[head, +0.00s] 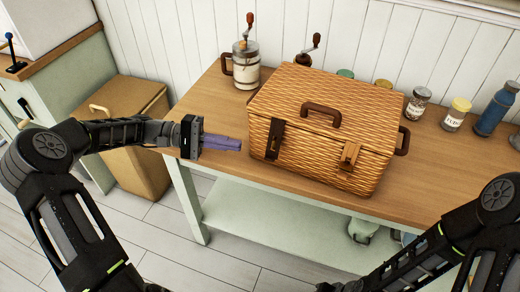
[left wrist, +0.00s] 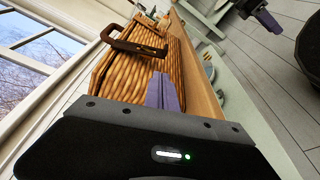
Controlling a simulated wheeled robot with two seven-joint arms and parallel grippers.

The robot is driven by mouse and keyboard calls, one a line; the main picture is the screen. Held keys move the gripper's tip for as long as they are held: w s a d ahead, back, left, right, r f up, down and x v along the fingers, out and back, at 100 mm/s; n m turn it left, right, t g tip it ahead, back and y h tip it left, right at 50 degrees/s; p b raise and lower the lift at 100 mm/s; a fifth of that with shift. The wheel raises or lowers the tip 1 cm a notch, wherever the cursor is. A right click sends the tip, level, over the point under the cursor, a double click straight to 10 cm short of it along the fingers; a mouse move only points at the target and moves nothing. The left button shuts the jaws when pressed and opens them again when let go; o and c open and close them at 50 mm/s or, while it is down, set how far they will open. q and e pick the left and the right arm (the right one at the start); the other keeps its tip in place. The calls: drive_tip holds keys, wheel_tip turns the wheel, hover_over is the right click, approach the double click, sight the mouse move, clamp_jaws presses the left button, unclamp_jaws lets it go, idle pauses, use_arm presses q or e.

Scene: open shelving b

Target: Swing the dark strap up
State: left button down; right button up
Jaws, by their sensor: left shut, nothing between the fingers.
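A wicker basket (head: 318,170) with a closed lid stands on the wooden top of a shelf unit. The dark strap (head: 274,138) lies against its front, left of centre, running from the lid's edge down the front wall. A lighter brown strap (head: 349,156) is further right on the same front. My left gripper (head: 236,144) is shut and empty, its purple fingers pointing right, just left of the dark strap. In the left wrist view its fingers (left wrist: 163,92) show before the wicker wall (left wrist: 125,75). My right arm enters at lower right in the head view; its fingers are not clear.
The basket has a brown top handle (head: 321,114) and a side handle (head: 403,141). A crank-topped canister (head: 246,68) stands behind it, and jars (head: 456,114) and a blue bottle (head: 495,110) to the right. The wooden top (head: 208,112) is bare left of the basket.

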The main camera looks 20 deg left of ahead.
use_arm(q)
drive_tip(key=d, duration=0.4)
drive_tip(key=shift+w+d+f+b, duration=0.25)
drive_tip(key=shift+w+d+b, duration=0.1)
drive_tip(key=shift+d+b, duration=0.05)
drive_tip(key=shift+w+d+f, duration=0.1)
drive_tip(key=shift+w+d, duration=0.05)
drive_tip(key=shift+d, duration=0.55)
drive_tip(key=shift+w+d+f, duration=0.1)
drive_tip(key=shift+d, duration=0.6)
use_arm(e)
drive_tip(key=shift+f, duration=0.3)
use_arm(q)
drive_tip(key=shift+d+r+p, duration=0.1)
drive_tip(key=shift+p, duration=0.2)
use_arm(e)
drive_tip(key=shift+a, duration=0.1)
